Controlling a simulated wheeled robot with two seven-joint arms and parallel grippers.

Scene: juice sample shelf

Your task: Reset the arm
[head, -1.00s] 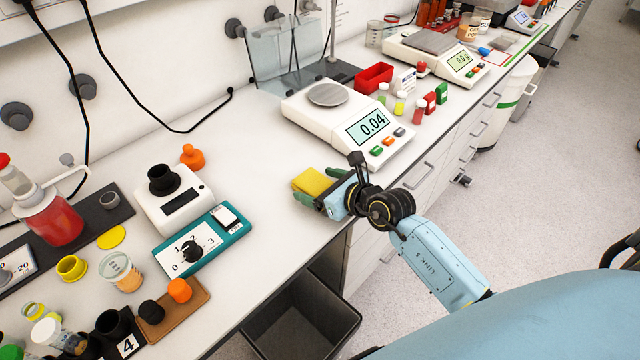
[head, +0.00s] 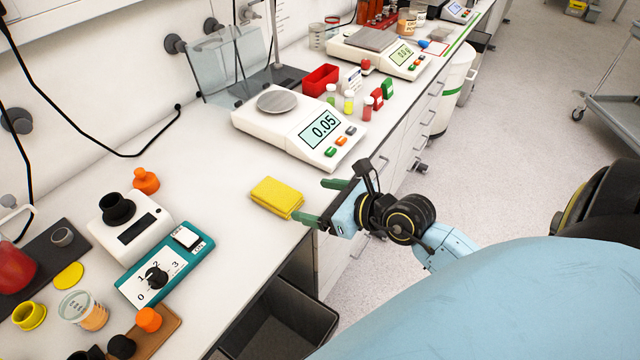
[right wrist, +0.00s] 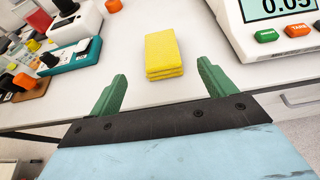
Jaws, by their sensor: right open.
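My right gripper (head: 322,202) is at the front edge of the bench, with its green fingers spread apart and nothing between them. It points at a yellow sponge-like stack (head: 277,197), which lies flat on the bench just beyond the fingertips, apart from them. In the right wrist view the yellow stack (right wrist: 164,55) sits ahead of and between the open green fingers (right wrist: 160,88). My left gripper is not in either view.
A white scale (head: 298,125) reading 0.05 stands behind the gripper. A teal dial device (head: 165,268) and a small black-topped device (head: 130,225) are to the left. A dark open bin (head: 285,325) is below the bench edge. Bare bench surrounds the yellow stack.

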